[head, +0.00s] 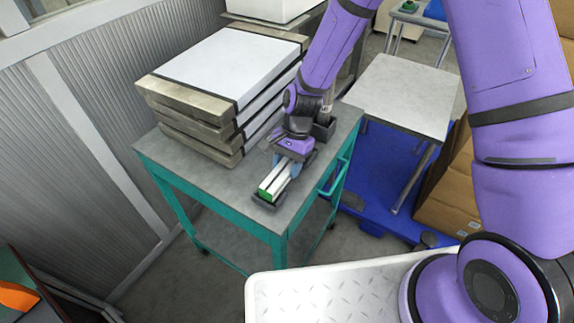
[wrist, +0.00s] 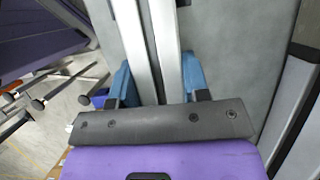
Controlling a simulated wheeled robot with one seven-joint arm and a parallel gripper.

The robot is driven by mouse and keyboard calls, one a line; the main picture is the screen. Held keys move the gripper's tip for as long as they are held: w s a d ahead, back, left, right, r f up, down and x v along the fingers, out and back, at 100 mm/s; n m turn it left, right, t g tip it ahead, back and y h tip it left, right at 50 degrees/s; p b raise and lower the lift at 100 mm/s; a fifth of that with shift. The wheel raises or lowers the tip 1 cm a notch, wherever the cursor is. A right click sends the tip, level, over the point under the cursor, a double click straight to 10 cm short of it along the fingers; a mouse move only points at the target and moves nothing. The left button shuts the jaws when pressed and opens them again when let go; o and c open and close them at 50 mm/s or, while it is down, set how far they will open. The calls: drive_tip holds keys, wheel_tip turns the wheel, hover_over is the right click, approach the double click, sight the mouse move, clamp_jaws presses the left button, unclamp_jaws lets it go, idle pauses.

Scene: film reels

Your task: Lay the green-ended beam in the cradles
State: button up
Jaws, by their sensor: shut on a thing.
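The green-ended beam (head: 276,180) is pale with a dark lengthwise groove, and its green end points toward the near edge of the teal cart. My gripper (head: 287,168) is shut on the beam, which also shows between the blue fingers in the wrist view (wrist: 141,40). A dark cradle (head: 265,203) is at the beam's green end. Another dark holder (head: 324,130), probably the second cradle, stands beyond my wrist. I cannot tell whether the beam rests in the cradles or hangs just above them. The beam's far end is hidden by my gripper.
The teal cart (head: 190,172) has a grey top. A stack of pale slabs with dark bands (head: 225,70) stands close to the left of my gripper. A teal handle (head: 333,178) is on the cart's right side. A small pale table (head: 405,95) stands beyond.

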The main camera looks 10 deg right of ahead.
drive_tip(key=shift+f, duration=0.1)
drive_tip(key=shift+f, duration=0.3)
drive_tip(key=shift+f, duration=0.15)
drive_tip(key=o, duration=1.1)
drive_tip(key=v, duration=1.3)
drive_tip(key=shift+a, duration=0.15)
drive_tip(key=shift+r, duration=0.2)
